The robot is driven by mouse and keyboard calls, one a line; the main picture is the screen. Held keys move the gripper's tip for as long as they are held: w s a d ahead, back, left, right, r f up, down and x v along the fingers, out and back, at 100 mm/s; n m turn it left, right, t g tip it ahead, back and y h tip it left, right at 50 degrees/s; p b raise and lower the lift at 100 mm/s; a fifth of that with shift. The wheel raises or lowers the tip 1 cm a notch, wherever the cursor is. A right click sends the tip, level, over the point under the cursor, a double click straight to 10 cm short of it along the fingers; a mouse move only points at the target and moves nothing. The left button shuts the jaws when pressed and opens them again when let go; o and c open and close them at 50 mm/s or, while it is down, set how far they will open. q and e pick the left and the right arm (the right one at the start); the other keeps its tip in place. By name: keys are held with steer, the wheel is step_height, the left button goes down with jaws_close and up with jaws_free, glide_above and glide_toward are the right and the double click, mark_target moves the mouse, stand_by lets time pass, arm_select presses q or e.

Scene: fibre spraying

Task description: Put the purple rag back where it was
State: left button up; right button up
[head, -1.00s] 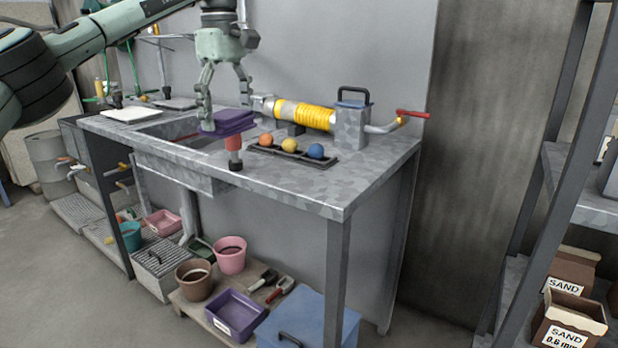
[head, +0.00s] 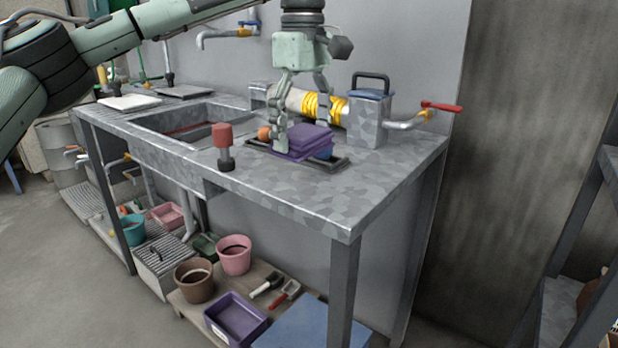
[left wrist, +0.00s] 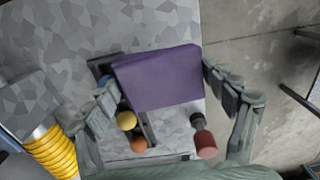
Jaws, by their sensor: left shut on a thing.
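The purple rag (head: 300,141) is a folded, flat purple block. My left gripper (head: 302,138) is shut on it and holds it over the black tray with the coloured balls. In the left wrist view the rag (left wrist: 157,78) lies between the two fingers (left wrist: 165,100) and covers part of the tray. Whether the rag touches the balls or tray I cannot tell. My right gripper is not in view.
The black tray (head: 340,163) holds an orange ball (head: 264,133) and a blue ball (head: 324,152); a yellow ball (left wrist: 126,120) shows in the wrist view. A red-topped peg (head: 222,137) stands left of it. A yellow coil (head: 318,107) lies behind. The worktop's front right is clear.

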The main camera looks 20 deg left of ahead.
mark_target(309, 157)
arm_select(q)
steer(key=shift+s+d+f, duration=0.45)
steer(key=shift+s, duration=0.2)
steer(key=shift+s+d+f, duration=0.4)
steer(key=shift+s, duration=0.2)
steer(key=shift+f, duration=2)
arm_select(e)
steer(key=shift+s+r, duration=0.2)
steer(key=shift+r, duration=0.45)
arm_select(q)
steer(key=shift+f, duration=0.1)
steer(key=o, duration=0.9)
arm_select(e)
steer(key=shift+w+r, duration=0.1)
